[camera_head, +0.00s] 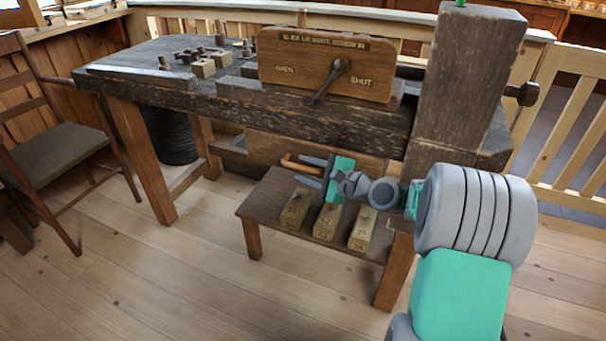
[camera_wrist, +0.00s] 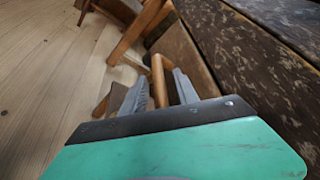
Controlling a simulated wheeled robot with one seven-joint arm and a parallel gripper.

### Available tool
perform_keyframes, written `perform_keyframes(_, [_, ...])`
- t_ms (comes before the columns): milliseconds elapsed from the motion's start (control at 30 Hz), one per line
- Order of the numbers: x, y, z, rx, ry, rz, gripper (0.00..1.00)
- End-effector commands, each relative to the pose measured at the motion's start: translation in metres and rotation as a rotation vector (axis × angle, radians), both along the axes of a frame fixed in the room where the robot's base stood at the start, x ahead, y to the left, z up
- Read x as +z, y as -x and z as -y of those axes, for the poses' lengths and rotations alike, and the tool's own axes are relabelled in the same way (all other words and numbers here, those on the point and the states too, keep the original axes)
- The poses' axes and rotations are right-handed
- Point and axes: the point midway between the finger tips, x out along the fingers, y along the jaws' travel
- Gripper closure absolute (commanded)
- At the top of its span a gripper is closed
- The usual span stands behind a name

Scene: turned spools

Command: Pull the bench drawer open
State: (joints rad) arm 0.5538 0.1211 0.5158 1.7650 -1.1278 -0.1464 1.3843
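The drawer's brown wooden front (camera_head: 262,146) shows under the bench top (camera_head: 360,122), partly hidden by my gripper. A lighter rounded wooden handle (camera_head: 291,161) stands out from it. My gripper (camera_head: 298,169) is at the handle, its grey fingers apart. In the wrist view the handle (camera_wrist: 157,72) lies between the two fingers of my gripper (camera_wrist: 161,84), with a finger on each side and small gaps showing. I cannot tell exactly how far the drawer front stands out from the bench.
A low stool (camera_head: 262,205) with several numbered wooden blocks stands below my gripper. A board marked OPEN and SHUT (camera_head: 300,62) with a dark lever sits on the bench. A chair (camera_head: 60,155) stands at left. The floor in front is clear.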

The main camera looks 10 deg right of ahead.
Motion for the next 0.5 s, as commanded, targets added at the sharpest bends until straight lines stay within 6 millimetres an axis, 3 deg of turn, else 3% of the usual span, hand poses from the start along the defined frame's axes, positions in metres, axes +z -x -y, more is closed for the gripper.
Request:
perform_keyframes(333, [-0.0024, -0.0103, -0.0074, -0.001, 0.001, 0.0, 0.64])
perform_keyframes(500, [-0.0026, -0.0101, -0.0073, 0.0, 0.002, 0.001, 0.76])
